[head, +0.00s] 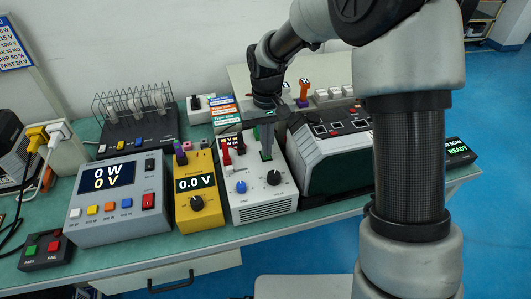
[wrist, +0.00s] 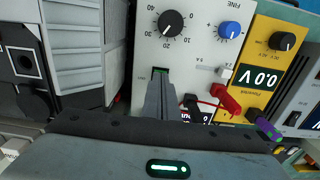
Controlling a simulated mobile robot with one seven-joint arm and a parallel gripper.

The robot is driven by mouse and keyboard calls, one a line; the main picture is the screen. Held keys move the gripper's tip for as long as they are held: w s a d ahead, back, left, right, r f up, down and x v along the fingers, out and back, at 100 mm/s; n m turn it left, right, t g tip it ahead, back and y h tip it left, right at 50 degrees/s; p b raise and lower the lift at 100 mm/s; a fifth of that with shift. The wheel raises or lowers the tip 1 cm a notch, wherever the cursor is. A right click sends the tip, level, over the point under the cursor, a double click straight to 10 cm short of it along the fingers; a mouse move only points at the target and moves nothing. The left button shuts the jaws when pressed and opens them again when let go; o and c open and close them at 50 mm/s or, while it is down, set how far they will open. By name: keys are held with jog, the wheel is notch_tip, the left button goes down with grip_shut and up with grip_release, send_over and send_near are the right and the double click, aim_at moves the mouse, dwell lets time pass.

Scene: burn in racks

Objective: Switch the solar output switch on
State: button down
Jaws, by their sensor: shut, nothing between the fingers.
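I cannot read a label that names the solar output switch in either view. My gripper (head: 266,157) is shut and empty, pointing down over the white instrument box (head: 262,209). In the wrist view its closed fingers (wrist: 160,75) reach the white panel just below the black dial knob (wrist: 171,23). A small dark green patch shows at the fingertips; I cannot tell whether it is part of the panel or of the fingers. A blue knob (wrist: 229,30) sits on the same panel. Red and black plugs or clips (wrist: 227,101) are beside the fingers, and the panel's display is partly hidden.
A yellow meter (head: 195,214) reading 0.0 V stands left of the white box. A dark-topped instrument (head: 328,172) stands close on the right.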

jog(key=shift+f+b, duration=0.35)
jog(key=shift+f, duration=0.3)
notch_tip(320, 180, up, 7)
jog(key=p, duration=0.5)
dwell(0.5)
dwell(0.4)
